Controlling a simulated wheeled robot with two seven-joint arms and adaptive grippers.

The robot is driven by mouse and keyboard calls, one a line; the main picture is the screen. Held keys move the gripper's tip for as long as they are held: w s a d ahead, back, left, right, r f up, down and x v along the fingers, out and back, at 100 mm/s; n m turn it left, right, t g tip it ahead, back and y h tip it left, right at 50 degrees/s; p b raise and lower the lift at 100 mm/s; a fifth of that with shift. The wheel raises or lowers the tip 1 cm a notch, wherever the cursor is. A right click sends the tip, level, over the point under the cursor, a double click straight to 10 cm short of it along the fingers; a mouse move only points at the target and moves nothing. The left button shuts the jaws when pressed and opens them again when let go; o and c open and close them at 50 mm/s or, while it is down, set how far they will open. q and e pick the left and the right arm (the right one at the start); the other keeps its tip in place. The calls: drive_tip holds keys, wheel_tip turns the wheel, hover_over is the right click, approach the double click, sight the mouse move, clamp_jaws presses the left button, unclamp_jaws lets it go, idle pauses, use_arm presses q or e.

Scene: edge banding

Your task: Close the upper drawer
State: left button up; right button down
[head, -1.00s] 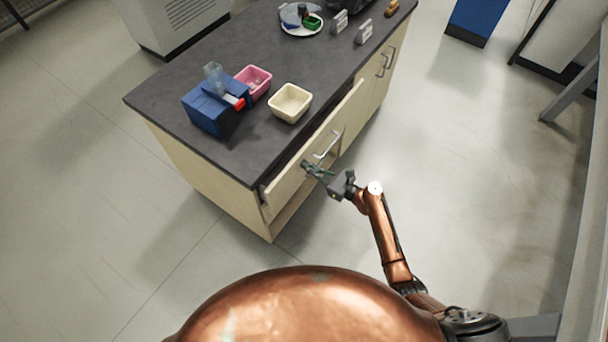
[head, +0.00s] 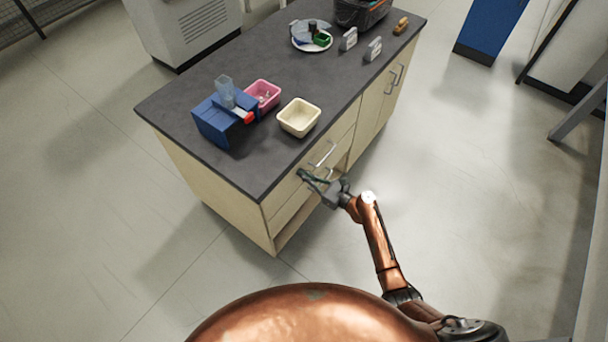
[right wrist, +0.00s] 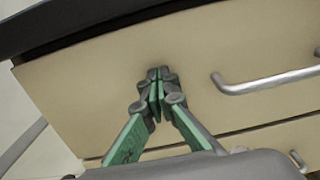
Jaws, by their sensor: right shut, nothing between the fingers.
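The upper drawer (head: 344,127) is a pale wood front just under the dark countertop, and it looks flush or nearly flush with the cabinet. It fills much of the right wrist view (right wrist: 80,90), where a dark strip runs between its top edge and the countertop. Its silver bar handle (head: 323,155) also shows in the right wrist view (right wrist: 265,81). My right gripper (head: 301,174) is shut and empty. Its green and grey fingertips (right wrist: 160,76) are against or very close to the drawer front, left of the handle. My left gripper is not in view.
The countertop (head: 185,95) carries a blue device (head: 213,122), a pink bin (head: 263,95), a cream bin (head: 299,118) and a plate (head: 312,38). Another drawer front with a handle (right wrist: 298,160) lies below. Open floor surrounds the cabinet.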

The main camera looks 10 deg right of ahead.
drive_tip(key=p+v, duration=0.2)
drive_tip(key=v, duration=1.2)
drive_tip(key=shift+d, duration=0.1)
drive_tip(key=s+d+f+n+g+h, duration=0.25)
drive_tip(key=s+f, duration=0.45)
drive_tip(key=f, duration=0.4)
drive_tip(key=s+d+f+n+g+h, duration=0.2)
drive_tip(key=s+d+f+n+h, duration=0.1)
drive_tip(key=s+f, duration=0.65)
drive_tip(key=s+d+f+n+g+h, duration=0.25)
drive_tip(key=s+f, duration=0.35)
drive_tip(key=f, duration=0.7)
drive_tip(key=s+d+f+n+g+h, duration=0.1)
drive_tip(key=s+f+n, duration=0.3)
drive_tip(key=s, duration=0.8)
drive_tip(key=s+d+f+n+g+h+p, duration=0.1)
drive_tip(key=s+d+f+n+g+h, duration=0.1)
drive_tip(key=s+n, duration=0.7)
drive_tip(key=s+d+f+n+g+h, duration=0.1)
drive_tip(key=s+f+n, duration=0.5)
drive_tip(key=s, duration=1.1)
drive_tip(key=shift+d+n+g+h+p, duration=0.4)
drive_tip(key=shift+d+n+g, duration=0.35)
drive_tip(key=shift+d, duration=0.4)
drive_tip(key=shift+s+f, duration=0.1)
